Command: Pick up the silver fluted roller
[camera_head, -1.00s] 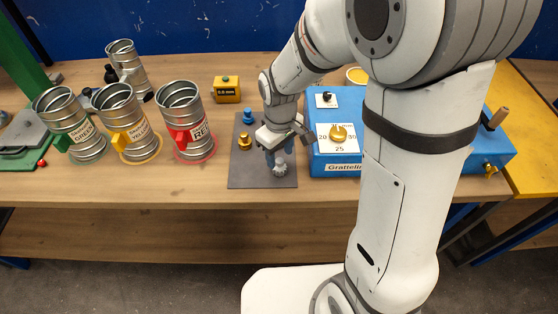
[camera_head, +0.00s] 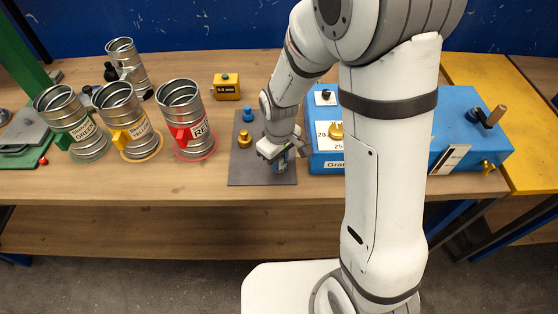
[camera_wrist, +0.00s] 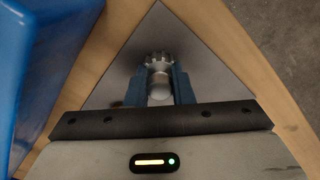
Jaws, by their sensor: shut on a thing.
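The silver fluted roller (camera_wrist: 159,84) stands between the two blue fingers of my gripper (camera_wrist: 160,88) in the wrist view, with its toothed rim facing away from the wrist. My gripper is shut on it. In the head view my gripper (camera_head: 281,163) is low over the front right part of the dark grey mat (camera_head: 250,175), and the roller is mostly hidden by the fingers. I cannot tell whether the roller touches the mat.
A gold roller (camera_head: 244,139) and a blue roller (camera_head: 248,115) stand on the mat to the left. The blue machine (camera_head: 385,160) is close on the right. Silver duct cylinders with green, yellow and red (camera_head: 186,125) tags stand left. A yellow box (camera_head: 227,87) is behind.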

